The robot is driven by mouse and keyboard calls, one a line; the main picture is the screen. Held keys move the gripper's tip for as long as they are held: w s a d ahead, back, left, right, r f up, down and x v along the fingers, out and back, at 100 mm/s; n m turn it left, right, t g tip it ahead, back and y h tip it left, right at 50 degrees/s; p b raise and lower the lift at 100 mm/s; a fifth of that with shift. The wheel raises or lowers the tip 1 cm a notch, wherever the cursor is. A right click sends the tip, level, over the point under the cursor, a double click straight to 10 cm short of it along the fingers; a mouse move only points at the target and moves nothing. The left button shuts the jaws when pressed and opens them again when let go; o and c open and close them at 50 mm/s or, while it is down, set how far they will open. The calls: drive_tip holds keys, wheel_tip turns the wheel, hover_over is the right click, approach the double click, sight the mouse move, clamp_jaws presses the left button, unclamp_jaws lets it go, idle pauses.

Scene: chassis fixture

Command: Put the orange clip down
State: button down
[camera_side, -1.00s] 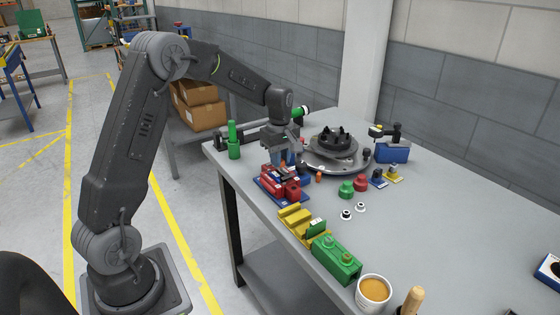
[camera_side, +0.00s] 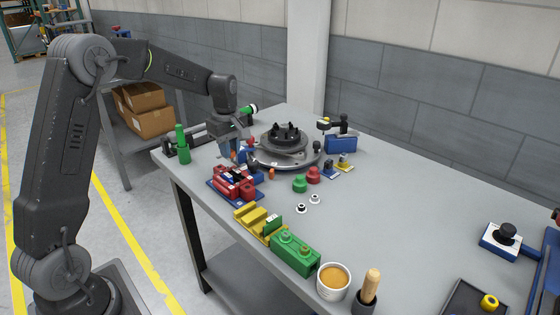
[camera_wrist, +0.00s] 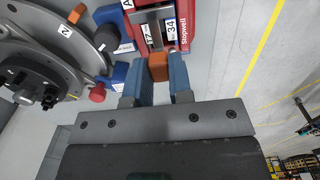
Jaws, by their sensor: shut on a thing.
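The orange clip (camera_wrist: 158,68) is pinched between the blue fingertips of my gripper (camera_wrist: 160,78) in the wrist view. In the side view my gripper (camera_side: 236,155) hangs just above the red block fixture (camera_side: 233,183), and only a small bit of orange shows at its fingers. In the wrist view the clip is beside the near end of the red block (camera_wrist: 180,30), which has "17" and "34" labels. I cannot tell whether the clip touches the block.
A round dark turntable (camera_side: 310,156) stands just behind. A small orange piece (camera_side: 271,174), green knob (camera_side: 300,183) and red knob (camera_side: 313,175) lie to the right. Yellow (camera_side: 250,217) and green (camera_side: 295,252) blocks are in front. The table's right-hand middle is clear.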

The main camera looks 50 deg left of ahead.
drive_tip(key=m, duration=0.1)
drive_tip(key=d+m, duration=0.1)
drive_tip(key=m, duration=0.1)
drive_tip(key=r+m, duration=0.1)
drive_tip(key=shift+w+d+r+m, duration=0.1)
drive_tip(key=shift+d+m, duration=0.2)
drive_tip(key=shift+d, duration=0.1)
drive_tip(key=w+d+f, duration=0.2)
drive_tip(key=d, duration=0.1)
drive_tip(key=w+d+f, duration=0.2)
drive_tip(key=d, duration=0.1)
drive_tip(key=w+d+f, duration=0.2)
drive_tip(key=d+f, duration=0.1)
drive_tip(key=shift+w+d, duration=0.2)
drive_tip(key=shift+d, duration=0.1)
drive_tip(key=shift+f, duration=2)
drive_tip(key=shift+f, duration=0.15)
drive_tip(key=c, duration=1)
unclamp_jaws()
